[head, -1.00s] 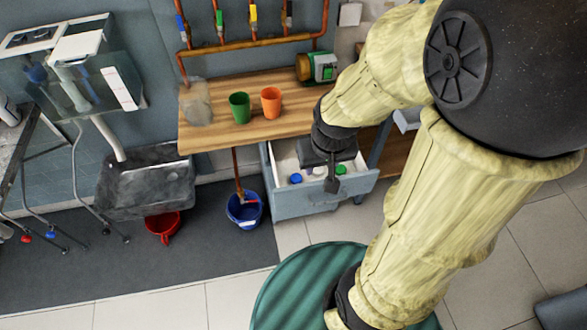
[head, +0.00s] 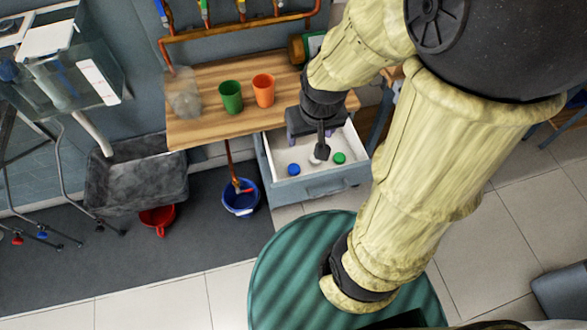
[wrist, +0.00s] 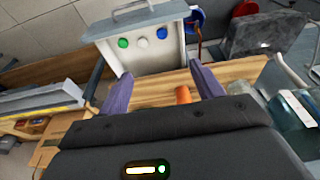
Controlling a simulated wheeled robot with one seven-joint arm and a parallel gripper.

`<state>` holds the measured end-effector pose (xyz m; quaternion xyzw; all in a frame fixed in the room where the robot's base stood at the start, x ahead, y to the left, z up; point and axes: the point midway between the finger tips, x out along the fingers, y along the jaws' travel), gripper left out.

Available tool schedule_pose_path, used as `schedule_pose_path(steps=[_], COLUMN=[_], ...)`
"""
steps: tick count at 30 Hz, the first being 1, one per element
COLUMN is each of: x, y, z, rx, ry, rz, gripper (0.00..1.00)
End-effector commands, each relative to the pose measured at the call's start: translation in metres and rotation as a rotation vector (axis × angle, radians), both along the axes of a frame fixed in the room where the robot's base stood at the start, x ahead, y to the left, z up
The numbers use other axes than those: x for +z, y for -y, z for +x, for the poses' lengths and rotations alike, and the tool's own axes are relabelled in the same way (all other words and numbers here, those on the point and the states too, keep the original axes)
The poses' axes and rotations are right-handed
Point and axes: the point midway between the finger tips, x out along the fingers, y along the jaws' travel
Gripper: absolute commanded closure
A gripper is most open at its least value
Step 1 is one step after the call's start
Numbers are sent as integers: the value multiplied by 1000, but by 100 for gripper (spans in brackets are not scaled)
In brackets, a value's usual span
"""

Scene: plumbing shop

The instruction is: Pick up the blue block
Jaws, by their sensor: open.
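A small, round-looking blue block (head: 293,169) lies in the open drawer (head: 314,190), on the left side of its white floor. In the wrist view the blue block (wrist: 162,33) is at the right of the drawer, far beyond my fingers. My gripper (head: 320,154) is above the drawer, to the right of the blue block and apart from it. In the wrist view my gripper (wrist: 162,76) shows two spread purple fingers with nothing held between them. The worktop edge lies below them in that view.
A white piece (head: 314,160) and a green piece (head: 339,158) share the drawer. Green (head: 230,96) and orange (head: 263,90) cups stand on the wooden worktop (head: 205,128). A blue bucket (head: 240,198) is left of the drawer. Copper pipes (head: 240,32) run behind.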

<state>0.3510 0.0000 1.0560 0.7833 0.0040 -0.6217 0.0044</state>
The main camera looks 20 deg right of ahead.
Motion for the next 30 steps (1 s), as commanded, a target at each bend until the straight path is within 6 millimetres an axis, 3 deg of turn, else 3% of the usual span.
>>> schedule_pose_path(steps=[5, 18, 22, 30], x=[-43, -182, -200, -201], y=[2, 12, 14, 15], z=[23, 110, 123, 127], rx=[58, 321, 367, 381], ry=[-22, -95, -104, -108], rz=[-8, -21, -20, -20], gripper=[34, 34, 34, 34])
